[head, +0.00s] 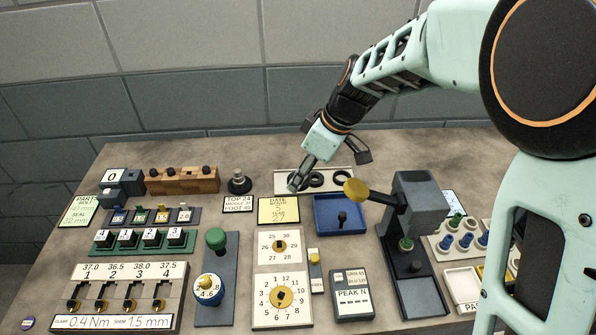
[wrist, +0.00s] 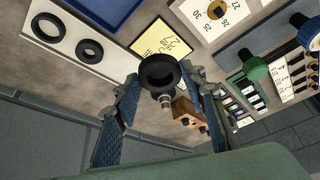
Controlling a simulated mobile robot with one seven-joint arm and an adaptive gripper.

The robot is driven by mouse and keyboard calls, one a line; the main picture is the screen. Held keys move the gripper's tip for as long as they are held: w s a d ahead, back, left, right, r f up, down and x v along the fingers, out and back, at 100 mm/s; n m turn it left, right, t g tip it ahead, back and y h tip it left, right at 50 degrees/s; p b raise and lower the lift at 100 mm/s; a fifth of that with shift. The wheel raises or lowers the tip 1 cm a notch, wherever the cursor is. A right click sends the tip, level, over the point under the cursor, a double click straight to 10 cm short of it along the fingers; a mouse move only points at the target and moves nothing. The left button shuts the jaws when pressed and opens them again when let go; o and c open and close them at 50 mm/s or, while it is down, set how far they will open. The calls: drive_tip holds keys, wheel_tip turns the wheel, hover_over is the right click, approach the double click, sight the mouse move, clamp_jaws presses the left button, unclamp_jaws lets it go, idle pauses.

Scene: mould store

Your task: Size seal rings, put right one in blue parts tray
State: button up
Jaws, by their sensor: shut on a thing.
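My gripper (head: 296,184) is over the left end of a white ring board (head: 283,176) at the back of the bench. In the wrist view my gripper (wrist: 160,84) is shut on a black seal ring (wrist: 158,66), held between the fingertips. Two other black seal rings lie on the board: a middle one (head: 316,179) and a right one (head: 338,178). They also show in the wrist view as a smaller ring (wrist: 89,50) and a larger ring (wrist: 48,27). The blue parts tray (head: 320,229) sits in front of the board, with a small dark knobbed thing appearing in it.
A yellow date card (head: 278,209) lies left of the tray. A grey press (head: 415,215) with a yellow-knobbed lever (head: 357,190) stands close on its right. A green card (head: 79,211) at far left names a seal size. Dials and a peak meter (head: 352,294) fill the front.

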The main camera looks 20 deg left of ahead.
sight(304, 184)
drive_tip(key=shift+s+d+r, duration=0.4)
drive_tip(key=shift+s+r, duration=0.05)
drive_tip(key=shift+s, duration=0.05)
drive_tip(key=shift+r+p, duration=0.55)
drive_tip(key=shift+r, duration=0.85)
